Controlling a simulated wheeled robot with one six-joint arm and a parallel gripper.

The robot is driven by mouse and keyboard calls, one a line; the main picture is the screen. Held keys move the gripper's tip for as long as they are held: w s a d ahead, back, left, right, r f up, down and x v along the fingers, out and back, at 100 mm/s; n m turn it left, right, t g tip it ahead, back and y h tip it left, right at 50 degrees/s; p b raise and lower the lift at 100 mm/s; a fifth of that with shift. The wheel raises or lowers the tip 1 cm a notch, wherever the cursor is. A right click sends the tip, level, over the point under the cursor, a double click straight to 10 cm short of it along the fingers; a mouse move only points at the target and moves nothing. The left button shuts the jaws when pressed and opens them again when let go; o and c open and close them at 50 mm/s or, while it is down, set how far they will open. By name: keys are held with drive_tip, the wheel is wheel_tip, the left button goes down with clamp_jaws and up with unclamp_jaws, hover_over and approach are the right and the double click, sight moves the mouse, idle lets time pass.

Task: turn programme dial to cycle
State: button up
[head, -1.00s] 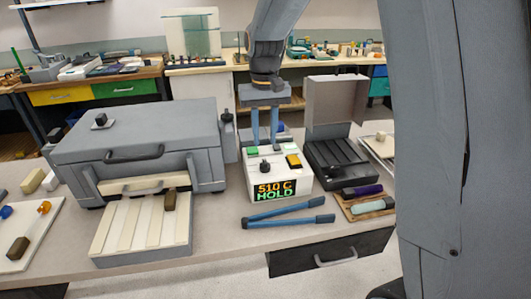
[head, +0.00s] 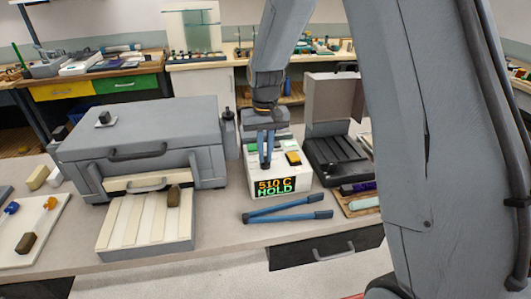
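The white control box (head: 290,176) stands on the bench, right of the grey kiln. Its front display (head: 274,187) reads "510 C HOLD". A green button and a yellow button (head: 293,158) are on its top. My gripper (head: 266,163) points down over the top of the box, with its blue fingertips at the spot of the black dial. The fingers look close together from this angle, and they cover the dial. I cannot tell whether they grip it or only stand around it, or where the dial points.
The grey kiln (head: 140,135) has a slatted tray (head: 145,238) in front holding a brown block. Blue tongs (head: 288,212) lie in front of the box. An open dark case (head: 335,158) stands right of it. My arm covers the right side.

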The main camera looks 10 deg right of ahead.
clamp_jaws()
drive_tip(key=m, duration=0.3)
drive_tip(key=shift+m, duration=0.3)
drive_tip(key=m+p, duration=0.1)
drive_tip(key=m, duration=0.4)
drive_tip(key=shift+w+m, duration=0.1)
drive_tip(key=shift+m, duration=0.2)
drive_tip(key=o, duration=0.6)
unclamp_jaws()
drive_tip(key=shift+c, duration=0.2)
drive_tip(key=shift+r, duration=0.15)
